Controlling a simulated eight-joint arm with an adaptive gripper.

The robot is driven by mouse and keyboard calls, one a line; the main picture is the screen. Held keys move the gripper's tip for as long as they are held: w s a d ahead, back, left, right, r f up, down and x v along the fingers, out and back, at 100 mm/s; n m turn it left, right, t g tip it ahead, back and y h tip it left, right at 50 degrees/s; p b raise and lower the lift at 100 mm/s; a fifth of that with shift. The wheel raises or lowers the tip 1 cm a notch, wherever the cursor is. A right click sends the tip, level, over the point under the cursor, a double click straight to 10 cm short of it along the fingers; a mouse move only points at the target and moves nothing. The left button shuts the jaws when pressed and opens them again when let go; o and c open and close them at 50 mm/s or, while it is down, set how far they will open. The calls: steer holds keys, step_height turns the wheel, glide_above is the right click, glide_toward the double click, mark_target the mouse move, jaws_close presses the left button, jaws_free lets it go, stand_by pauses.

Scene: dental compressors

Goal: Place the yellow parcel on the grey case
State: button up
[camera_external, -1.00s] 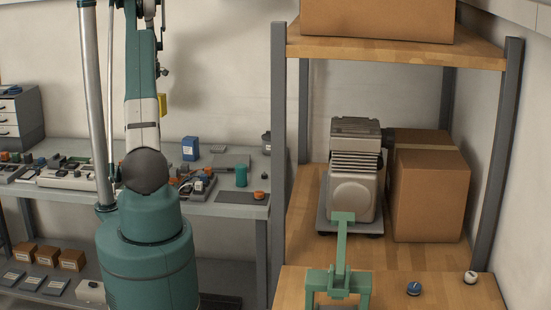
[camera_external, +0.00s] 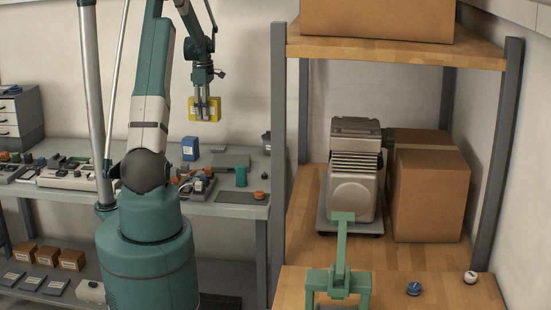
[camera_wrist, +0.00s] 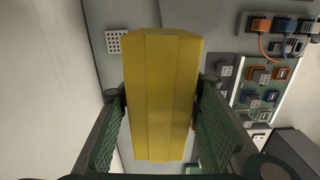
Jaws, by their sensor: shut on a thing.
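The yellow parcel (camera_external: 196,109) is held in the air above the grey bench in the external view. My gripper (camera_external: 207,106) points down and is shut on it, with fingers on both sides. In the wrist view the parcel (camera_wrist: 160,95) fills the middle between the two green finger pads. A flat grey case (camera_external: 232,161) lies on the bench, below and to the right of the parcel in the external view. Its top looks bare.
On the bench (camera_external: 215,210) a blue box (camera_external: 190,148), a teal cylinder (camera_external: 241,176) and circuit boards stand near the case. To the right, a shelf post (camera_external: 279,170) rises beside a wooden shelf with a compressor (camera_external: 355,180) and a cardboard box (camera_external: 430,190).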

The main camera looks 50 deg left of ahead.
steer(key=w+d, duration=0.4)
steer(key=d, duration=0.9)
glide_above(231, 160)
step_height(231, 160, down, 5)
steer(key=shift+f, duration=0.1)
steer(key=shift+f, duration=0.15)
steer(key=shift+f, duration=3)
steer(key=shift+f, duration=0.1)
steer(key=shift+f, duration=1.75)
steer(key=shift+f, duration=0.25)
steer(key=o, duration=1)
